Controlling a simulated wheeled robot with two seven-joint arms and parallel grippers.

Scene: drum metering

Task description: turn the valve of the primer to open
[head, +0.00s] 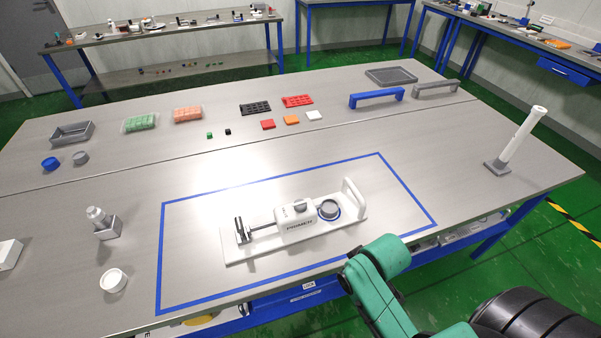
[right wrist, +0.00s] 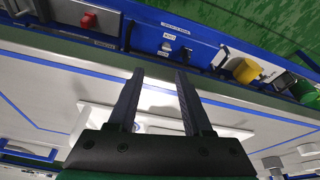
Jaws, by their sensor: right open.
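The primer (head: 298,226) is a white housing marked PRIMER on a white board (head: 240,256), inside the blue-taped rectangle. A small grey knob (head: 300,205) sits on its top. A round grey part with a blue ring (head: 328,210) is at its right; I cannot tell which is the valve or its setting. A rod with a dark grip (head: 239,230) is at the left, a white upright handle (head: 354,197) at the right end. My right gripper (right wrist: 160,76) is open and empty in the right wrist view, with part of the white board behind its fingers. My left gripper is not in view.
A white bottle (head: 98,216) in a grey holder and a white round cup (head: 113,281) stand left of the tape. A white tube (head: 522,138) leans on a stand at the right. Small parts and trays line the back. Most of the taped area is bare.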

